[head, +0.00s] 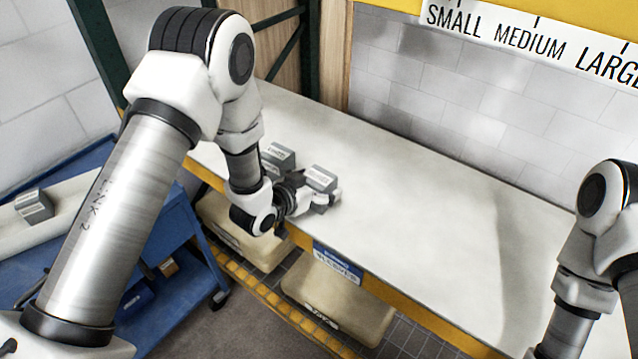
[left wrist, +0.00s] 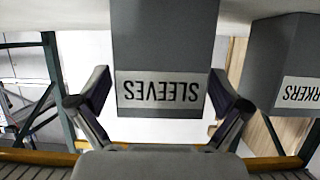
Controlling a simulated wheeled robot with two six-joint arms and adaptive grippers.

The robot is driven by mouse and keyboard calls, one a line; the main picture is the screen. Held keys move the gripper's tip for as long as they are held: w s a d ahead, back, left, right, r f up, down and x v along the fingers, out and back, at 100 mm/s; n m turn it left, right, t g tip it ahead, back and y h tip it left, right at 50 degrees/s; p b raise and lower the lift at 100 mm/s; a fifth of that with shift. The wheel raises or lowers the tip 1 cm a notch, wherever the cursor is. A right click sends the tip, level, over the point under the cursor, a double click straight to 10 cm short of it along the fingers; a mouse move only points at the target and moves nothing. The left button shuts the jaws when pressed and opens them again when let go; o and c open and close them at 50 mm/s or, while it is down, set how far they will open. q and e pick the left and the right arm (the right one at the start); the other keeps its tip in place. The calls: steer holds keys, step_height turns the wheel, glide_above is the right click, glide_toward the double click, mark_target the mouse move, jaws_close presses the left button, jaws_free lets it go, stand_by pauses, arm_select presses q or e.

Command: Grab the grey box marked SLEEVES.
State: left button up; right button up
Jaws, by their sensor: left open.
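The grey box marked SLEEVES (head: 321,177) stands on the pale bench top near its front edge. In the left wrist view the picture is upside down, and the box (left wrist: 163,45) fills the middle with its label readable. My left gripper (head: 325,198) is at the near face of the box. Its fingers (left wrist: 160,95) are open, one on each side of the label, with small gaps seeming to remain. How deep the fingers reach along the box sides is hard to tell. My right arm shows at the right edge, but its gripper is out of view.
A second grey box (head: 278,156), its label ending in "RKERS" (left wrist: 303,92), stands close to the left. Another grey box (head: 34,206) is on the left, over a blue cart (head: 190,222). Beige bins (head: 335,298) sit below the bench. The bench's right side (head: 440,200) is clear.

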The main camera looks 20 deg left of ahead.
arm_select(q)
steer(key=c, duration=1.5)
